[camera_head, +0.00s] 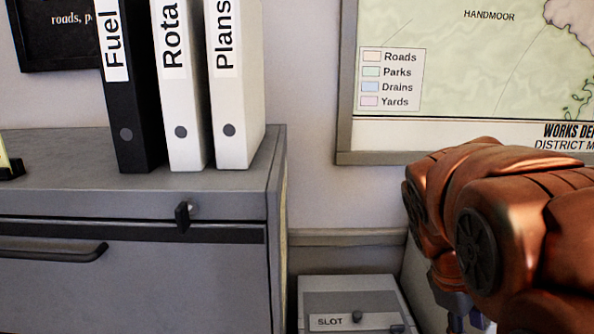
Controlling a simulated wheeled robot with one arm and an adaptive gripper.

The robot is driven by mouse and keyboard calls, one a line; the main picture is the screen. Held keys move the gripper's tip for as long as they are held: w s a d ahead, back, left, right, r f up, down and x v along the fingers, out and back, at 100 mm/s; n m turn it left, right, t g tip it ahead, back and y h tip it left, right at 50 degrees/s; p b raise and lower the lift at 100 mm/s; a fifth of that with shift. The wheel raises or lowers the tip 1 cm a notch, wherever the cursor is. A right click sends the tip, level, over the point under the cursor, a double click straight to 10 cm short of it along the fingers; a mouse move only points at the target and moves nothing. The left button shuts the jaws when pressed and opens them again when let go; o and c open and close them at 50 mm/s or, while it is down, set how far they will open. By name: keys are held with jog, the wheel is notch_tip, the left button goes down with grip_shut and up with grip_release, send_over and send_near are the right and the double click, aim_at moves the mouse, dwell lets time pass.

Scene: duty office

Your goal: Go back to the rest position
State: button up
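My arm, copper-brown with dark round joint caps, fills the lower right of the head view in front of the wall. A small bluish-grey part, perhaps the top of my gripper, shows below the arm near the bottom edge. The fingertips are out of view, so I cannot see what my gripper holds or touches.
A grey filing cabinet (150,275) stands at left with a key in its lock (183,215). Binders marked Fuel (133,100), Rota (186,110) and Plans (238,110) stand on it. A grey box labelled SLOT (345,295) sits lower centre. A framed map (480,70) hangs at right.

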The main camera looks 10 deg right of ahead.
jog(key=s+a+f+m+y, duration=0.2)
jog(key=s+a+f, duration=0.2)
jog(key=s+a, duration=0.3)
jog(key=s+a+f+m+g+y, duration=0.1)
jog(key=s+a+f+m+y, duration=0.1)
jog(key=s+a+f, duration=0.3)
jog(key=s+a+m, duration=0.1)
jog(key=s+a, duration=0.1)
jog(key=shift+s+a+f+y, duration=0.3)
jog(key=shift+a, duration=0.1)
